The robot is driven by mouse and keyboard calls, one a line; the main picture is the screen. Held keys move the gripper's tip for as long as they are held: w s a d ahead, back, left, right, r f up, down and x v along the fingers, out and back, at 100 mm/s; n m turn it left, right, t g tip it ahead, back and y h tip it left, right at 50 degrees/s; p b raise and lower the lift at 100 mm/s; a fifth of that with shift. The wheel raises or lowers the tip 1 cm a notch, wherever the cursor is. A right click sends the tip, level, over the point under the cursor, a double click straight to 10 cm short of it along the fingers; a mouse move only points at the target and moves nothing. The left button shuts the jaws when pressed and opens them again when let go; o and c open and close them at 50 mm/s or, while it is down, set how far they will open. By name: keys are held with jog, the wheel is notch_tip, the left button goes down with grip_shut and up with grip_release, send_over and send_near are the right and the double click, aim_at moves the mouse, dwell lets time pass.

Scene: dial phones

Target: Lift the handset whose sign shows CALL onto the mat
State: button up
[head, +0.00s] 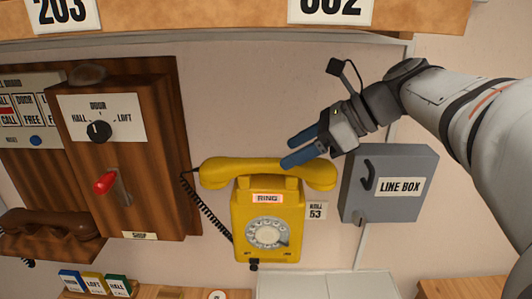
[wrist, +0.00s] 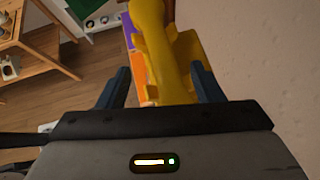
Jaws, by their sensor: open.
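A yellow wall phone (head: 268,222) hangs in the middle of the head view, its small lit sign (head: 267,198) reading RING. Its yellow handset (head: 222,173) lies across the top and also shows in the wrist view (wrist: 152,40). My gripper (head: 287,152) is open, its blue fingers just above the handset's right half in the head view. In the wrist view the handset runs ahead between the fingers (wrist: 162,85); I cannot tell whether they touch it. A brown handset (head: 45,228) lies at lower left.
A grey line box (head: 389,210) is close right of the yellow phone. A wooden box (head: 120,190) with a HALL/LOFT knob and red lever (head: 106,183) is at left. A coiled cord (head: 207,218) hangs left of the phone.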

aim_at(271, 161)
jog(key=x, duration=0.5)
jog(key=shift+w+a+f, duration=0.1)
jog(key=shift+a, duration=0.1)
jog(key=shift+c, duration=0.3)
jog(key=c, duration=1.1)
jog(key=shift+p, duration=0.3)
jog(key=shift+c, duration=0.2)
